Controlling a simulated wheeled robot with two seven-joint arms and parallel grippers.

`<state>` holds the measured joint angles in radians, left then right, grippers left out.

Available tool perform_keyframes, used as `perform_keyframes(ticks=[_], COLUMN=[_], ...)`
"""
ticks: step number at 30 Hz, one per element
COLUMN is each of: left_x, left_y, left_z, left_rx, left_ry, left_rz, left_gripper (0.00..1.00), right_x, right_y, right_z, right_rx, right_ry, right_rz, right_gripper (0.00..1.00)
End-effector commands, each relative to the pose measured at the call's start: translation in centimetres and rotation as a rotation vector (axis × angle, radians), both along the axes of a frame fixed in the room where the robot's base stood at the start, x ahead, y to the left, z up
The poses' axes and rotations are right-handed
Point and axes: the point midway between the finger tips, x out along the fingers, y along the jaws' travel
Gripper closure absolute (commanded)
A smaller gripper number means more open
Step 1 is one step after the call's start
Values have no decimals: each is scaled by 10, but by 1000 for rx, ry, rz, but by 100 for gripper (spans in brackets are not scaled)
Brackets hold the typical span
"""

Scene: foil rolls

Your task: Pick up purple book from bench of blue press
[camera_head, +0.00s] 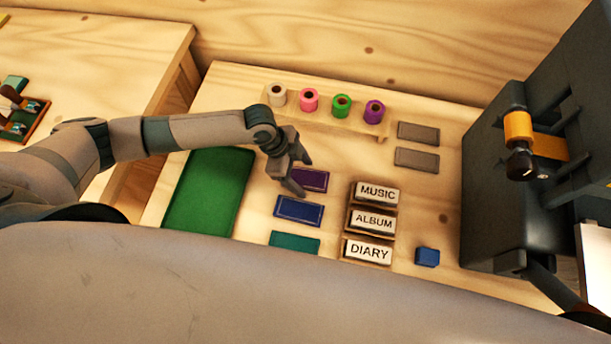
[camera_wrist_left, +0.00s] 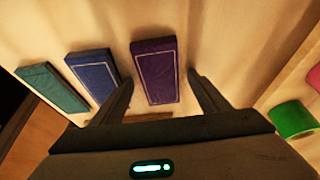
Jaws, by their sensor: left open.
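The purple book (camera_head: 313,181) lies flat on the wooden bench (camera_head: 417,112), behind a blue book (camera_head: 298,211) and a teal book (camera_head: 294,243). My left gripper (camera_head: 304,178) is open and empty, reaching over from the left and partly covering the purple book in the head view. In the left wrist view the purple book (camera_wrist_left: 158,73) shows between the two open fingers of the gripper (camera_wrist_left: 160,82). Whether the fingers touch it I cannot tell. A large dark press (camera_head: 490,180) stands at the right with a small blue block (camera_head: 427,257) beside it. My right gripper is not in view.
A wooden rack (camera_head: 325,112) with several foil rolls stands at the back. Blocks labelled MUSIC (camera_head: 378,192), ALBUM (camera_head: 373,221) and DIARY (camera_head: 369,252) stand right of the books. Two grey plates (camera_head: 418,133) lie near the rack. A green mat (camera_head: 208,190) lies at left.

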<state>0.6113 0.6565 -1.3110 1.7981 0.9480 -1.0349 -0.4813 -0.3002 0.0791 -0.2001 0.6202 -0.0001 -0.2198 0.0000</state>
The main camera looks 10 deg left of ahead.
Motion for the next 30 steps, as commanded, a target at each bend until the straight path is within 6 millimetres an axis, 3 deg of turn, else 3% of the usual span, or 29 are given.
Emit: perform_keyframes(ticks=[11,17,30], left_x=[0,0,0], left_y=[0,0,0], left_z=[0,0,5], left_rx=[0,-1,-2], left_ry=[0,0,-1], left_rz=[0,0,-1], left_gripper=[31,77,78], right_x=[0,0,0], right_y=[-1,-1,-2], right_z=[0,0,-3], right_rx=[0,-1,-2], right_ry=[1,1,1], right_rz=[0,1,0], right_gripper=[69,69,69])
